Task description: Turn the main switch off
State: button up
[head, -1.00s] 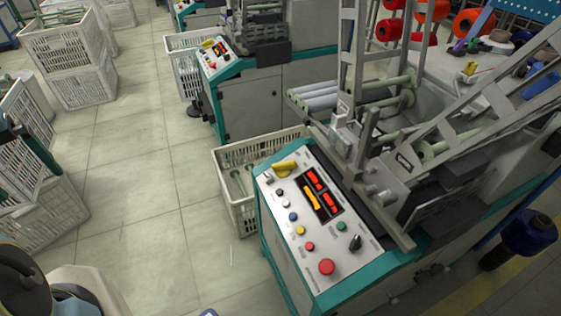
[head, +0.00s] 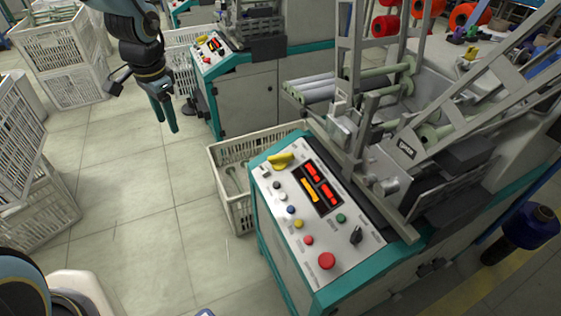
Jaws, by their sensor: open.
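The control panel (head: 290,246) on the near winding machine's teal-edged front carries a yellow handle (head: 281,160) at its far left corner. A black rotary knob (head: 356,236) sits at its right side. The labels are too small to read, so I cannot tell for sure which is the main switch. A red and orange display (head: 318,188) on the panel is lit. My gripper (head: 167,122) hangs fingers down over the aisle floor, to the left of and beyond the panel. It is open and empty, well apart from the handle and knob.
Small coloured buttons and a large red button (head: 326,261) share the panel. A white crate (head: 222,190) stands on the floor against the near machine. A second machine (head: 245,95) stands behind, and stacked crates (head: 70,75) stand far left. The aisle floor (head: 150,215) is clear.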

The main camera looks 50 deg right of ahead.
jog(key=s+d+f+m+b, duration=0.1)
jog(key=s+d+f+m, duration=0.2)
jog(key=d, duration=0.4)
jog(key=s+d+f+m, duration=0.3)
jog(key=s+d, duration=0.1)
jog(key=d, duration=0.3)
jog(key=m+h+b, duration=0.1)
jog(key=m, duration=0.4)
send_near(281, 155)
jog(key=p+x, duration=0.1)
jog(key=x, duration=0.9)
jog(key=shift+f, duration=0.2)
grip_shut()
